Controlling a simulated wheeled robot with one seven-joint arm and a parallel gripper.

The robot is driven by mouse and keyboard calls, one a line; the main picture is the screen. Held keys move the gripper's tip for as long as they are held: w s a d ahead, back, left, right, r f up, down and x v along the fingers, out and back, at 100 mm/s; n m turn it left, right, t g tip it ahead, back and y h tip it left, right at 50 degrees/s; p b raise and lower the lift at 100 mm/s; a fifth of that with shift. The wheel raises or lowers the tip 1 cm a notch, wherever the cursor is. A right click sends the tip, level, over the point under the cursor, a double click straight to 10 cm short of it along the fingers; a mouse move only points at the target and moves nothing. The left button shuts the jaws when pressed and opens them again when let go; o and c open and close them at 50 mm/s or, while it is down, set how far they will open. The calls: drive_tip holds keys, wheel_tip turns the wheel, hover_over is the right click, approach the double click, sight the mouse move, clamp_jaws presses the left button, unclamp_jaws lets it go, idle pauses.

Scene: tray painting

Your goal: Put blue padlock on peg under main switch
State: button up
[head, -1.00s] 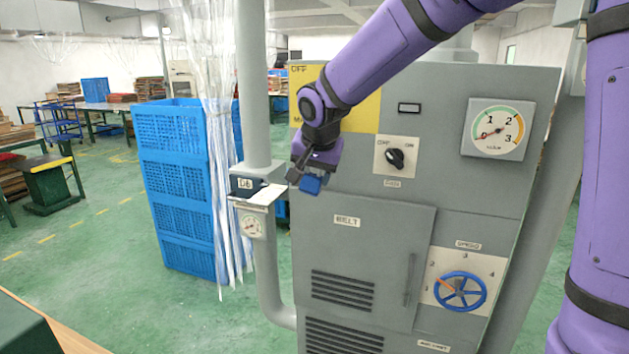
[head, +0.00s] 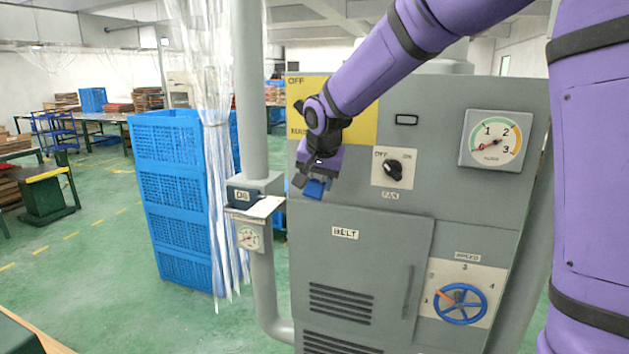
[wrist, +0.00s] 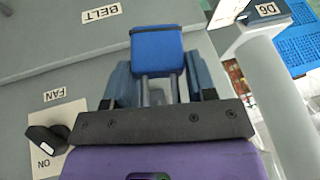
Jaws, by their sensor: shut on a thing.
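My gripper (head: 309,181) is in front of the upper left of the grey machine cabinet. It is shut on the blue padlock (head: 313,189). In the wrist view the padlock (wrist: 157,50) sticks out past the fingers of my gripper (wrist: 159,85), with its two metal shackle legs between them. The main switch's yellow plate (head: 361,122) is at the cabinet's top left, with "OFF" and part of "MAIN" readable. My arm covers the switch itself. I cannot make out the peg; the arm and gripper block that area.
The fan knob (head: 393,170) is right of my gripper. The belt door (head: 370,260) is below, with a blue speed handwheel (head: 461,304) and a gauge (head: 492,139) to the right. A grey post with a D6 box (head: 243,194) stands close on the left, before blue crates (head: 172,200).

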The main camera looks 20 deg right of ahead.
drive_tip(key=shift+w+d+f, duration=0.25)
drive_tip(key=shift+w+d, duration=0.5)
drive_tip(key=shift+w, duration=0.25)
drive_tip(key=shift+w+d+f, duration=0.25)
drive_tip(key=shift+w+d, duration=0.45)
drive_tip(key=shift+w, duration=0.25)
drive_tip(key=shift+d, duration=0.15)
drive_tip(key=o, duration=1.1)
drive_tip(key=shift+f, duration=0.1)
drive_tip(key=shift+c, duration=0.2)
